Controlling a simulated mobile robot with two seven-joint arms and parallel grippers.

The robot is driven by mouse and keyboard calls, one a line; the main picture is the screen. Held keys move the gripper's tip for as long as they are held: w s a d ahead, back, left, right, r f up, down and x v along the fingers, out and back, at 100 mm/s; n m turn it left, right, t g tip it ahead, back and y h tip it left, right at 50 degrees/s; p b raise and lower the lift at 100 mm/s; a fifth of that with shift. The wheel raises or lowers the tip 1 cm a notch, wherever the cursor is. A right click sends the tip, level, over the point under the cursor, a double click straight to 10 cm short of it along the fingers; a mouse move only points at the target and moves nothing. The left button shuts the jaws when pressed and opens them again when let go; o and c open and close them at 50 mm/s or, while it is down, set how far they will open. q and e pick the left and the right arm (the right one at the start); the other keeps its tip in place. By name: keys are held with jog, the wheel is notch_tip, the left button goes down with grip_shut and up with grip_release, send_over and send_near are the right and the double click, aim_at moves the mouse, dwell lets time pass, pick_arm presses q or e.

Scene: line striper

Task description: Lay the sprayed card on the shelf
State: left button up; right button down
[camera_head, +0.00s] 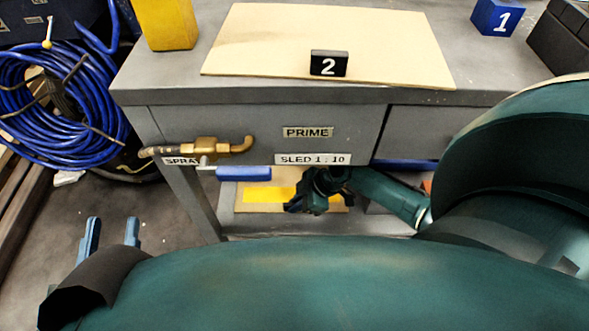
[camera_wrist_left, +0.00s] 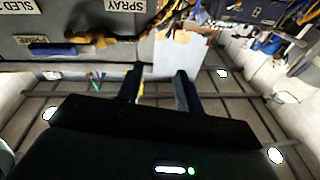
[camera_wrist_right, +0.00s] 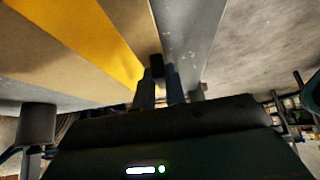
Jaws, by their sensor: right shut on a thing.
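The sprayed card (camera_head: 262,206), tan with a yellow stripe, lies flat under the bench drawers, over the grey lower shelf (camera_head: 240,228). In the right wrist view the card (camera_wrist_right: 50,60) and its stripe fill the left, with a grey edge beside it. My right gripper (camera_head: 306,202) is over the card's right part and hides some of it. In the right wrist view its fingers (camera_wrist_right: 160,85) are close together on a small dark piece at the card's edge. I cannot tell whether the card touches the shelf. My left gripper (camera_head: 112,234) is open and empty, left of the bench.
The bench top holds a tan board (camera_head: 290,35), a black block marked 2 (camera_head: 329,64), a blue block marked 1 (camera_head: 496,17) and a yellow container (camera_head: 166,22). A brass spray valve (camera_head: 205,146) with a blue handle (camera_head: 243,173) juts from the front. Blue hose (camera_head: 60,110) hangs left.

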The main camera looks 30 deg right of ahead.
jog(key=c, duration=1.9)
grip_release()
jog(key=shift+f, duration=0.1)
jog(key=o, duration=0.4)
pick_arm(q)
jog(key=shift+d, duration=0.1)
pick_arm(e)
jog(key=shift+o, duration=0.2)
jog(key=shift+d+r, duration=0.15)
jog(key=shift+r, duration=0.25)
jog(key=p+v, duration=0.3)
jog(key=v, duration=0.3)
jog(key=shift+s+r, duration=0.1)
pick_arm(q)
jog(key=shift+s+a+f+m+y, duration=0.15)
jog(key=shift+a+m+y, duration=0.2)
jog(key=shift+y, duration=0.15)
pick_arm(e)
jog(key=shift+s+d+r, duration=0.1)
jog(key=shift+d+r, duration=0.1)
jog(key=shift+r, duration=0.05)
pick_arm(q)
jog(key=shift+r, duration=0.2)
pick_arm(e)
jog(key=shift+s, duration=0.1)
